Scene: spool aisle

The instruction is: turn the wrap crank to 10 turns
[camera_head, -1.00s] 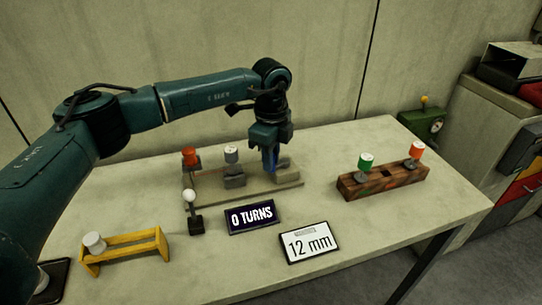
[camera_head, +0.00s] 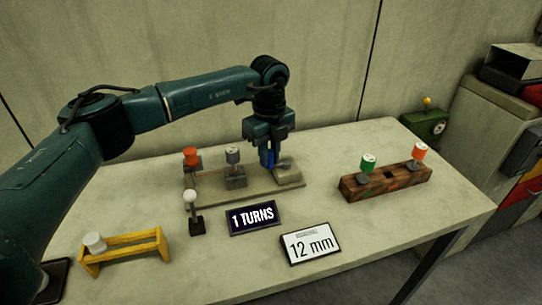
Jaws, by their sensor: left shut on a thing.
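The winding fixture (camera_head: 255,191) is a beige base on the table with an orange-red spool (camera_head: 192,157) at its left and a grey post with a pale top (camera_head: 234,165) in the middle. My left gripper (camera_head: 268,162) points down at the fixture's right end, shut on the wrap crank, whose handle is mostly hidden by the blue fingers. A grey part of the crank (camera_head: 285,166) shows just right of the fingers. The dark counter display (camera_head: 254,218) in front reads "1 TURNS". My right gripper is not in view.
A "12 mm" sign (camera_head: 310,244) stands at the front. A white-knobbed lever (camera_head: 191,205), a yellow rack (camera_head: 124,250) with a white spool, and a wooden block (camera_head: 385,183) with green and orange spools stand around. A green box (camera_head: 424,125) sits beyond the table.

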